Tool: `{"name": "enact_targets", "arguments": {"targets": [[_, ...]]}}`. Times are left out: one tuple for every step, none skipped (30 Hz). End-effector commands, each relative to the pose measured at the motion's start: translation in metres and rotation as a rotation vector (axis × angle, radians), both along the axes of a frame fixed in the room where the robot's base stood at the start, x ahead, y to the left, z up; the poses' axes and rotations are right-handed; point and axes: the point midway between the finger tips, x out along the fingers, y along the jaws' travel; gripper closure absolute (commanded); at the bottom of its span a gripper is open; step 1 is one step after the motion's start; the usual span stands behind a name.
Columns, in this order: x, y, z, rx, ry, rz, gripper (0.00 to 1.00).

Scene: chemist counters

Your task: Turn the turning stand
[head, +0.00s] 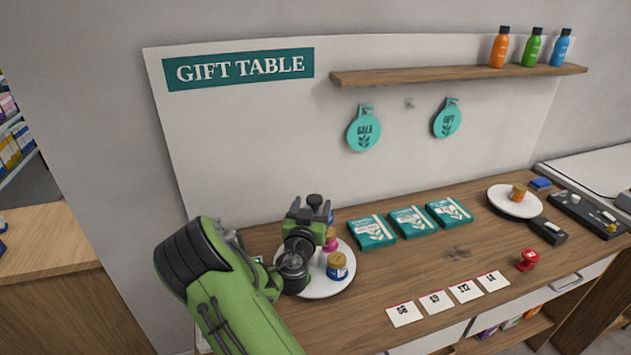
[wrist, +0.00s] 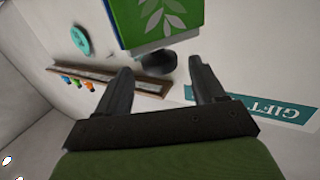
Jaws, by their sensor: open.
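The turning stand is a round white turntable (head: 318,291) at the left of the counter. It carries a blue jar with an orange lid (head: 337,266) and a pink-topped jar (head: 331,240); my arm hides part of it. My gripper (head: 306,212) is above the stand's back part, with its fingers open. In the wrist view, my gripper (wrist: 160,72) has its fingers spread on both sides of a dark round knob (wrist: 157,64). A green box with a white leaf (wrist: 165,18) shows just beyond it. Whether the fingers touch the knob, I cannot tell.
Several teal boxes (head: 411,221) lie right of the stand, with white price cards (head: 436,302) in front. A second white disc (head: 514,203) and a red stamp (head: 527,260) are farther right. A wooden shelf (head: 450,76) with bottles is on the wall. Bare wood lies between.

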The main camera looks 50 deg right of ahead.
Motion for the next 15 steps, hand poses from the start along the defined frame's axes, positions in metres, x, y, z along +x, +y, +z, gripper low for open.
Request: {"name": "enact_targets", "arguments": {"targets": [[0.006,-0.011,0.008,-0.001,-0.001,-0.003,0.31],[0.010,-0.017,0.007,-0.001,-0.001,-0.002,0.31],[0.014,-0.024,0.007,-0.001,-0.001,-0.001,0.31],[0.017,-0.029,0.006,-0.001,0.000,-0.001,0.31],[0.021,-0.033,0.006,0.000,-0.001,-0.001,0.31],[0.024,-0.037,0.005,-0.002,0.000,-0.001,0.31],[0.026,-0.040,0.004,-0.001,-0.001,-0.001,0.31],[0.027,-0.043,0.004,-0.001,0.000,-0.001,0.31],[0.029,-0.045,0.003,-0.001,0.000,0.000,0.31],[0.030,-0.046,0.002,-0.001,0.001,0.000,0.31],[0.031,-0.047,0.002,0.000,0.000,0.001,0.31],[0.031,-0.047,0.001,0.000,0.001,0.001,0.31],[0.031,-0.047,0.001,0.000,0.001,0.001,0.31],[0.031,-0.047,0.000,0.000,0.001,0.000,0.31],[0.031,-0.047,0.000,0.000,0.001,0.000,0.31]]}}
